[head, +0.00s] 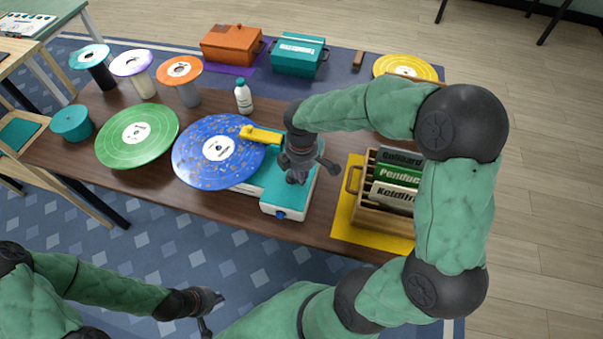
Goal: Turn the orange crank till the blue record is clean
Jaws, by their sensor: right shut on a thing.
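The blue record (207,165) lies on the teal and white machine (283,207) and is dotted with many orange-brown specks. A yellow arm (260,134) reaches from the machine over the record's edge. My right gripper (302,172) points down over the machine, right of the record, and is shut on the orange crank. The crank itself is hidden behind the gripper. My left gripper (212,312) is open and empty, low in front of the table, away from the machine.
A green record (140,135) lies left of the blue one. A wooden crate (383,217) of sleeves stands on a yellow mat (348,229) close to the right. A white bottle (243,98) stands behind. Record-topped stands (181,72) and a teal tin (71,123) are at left.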

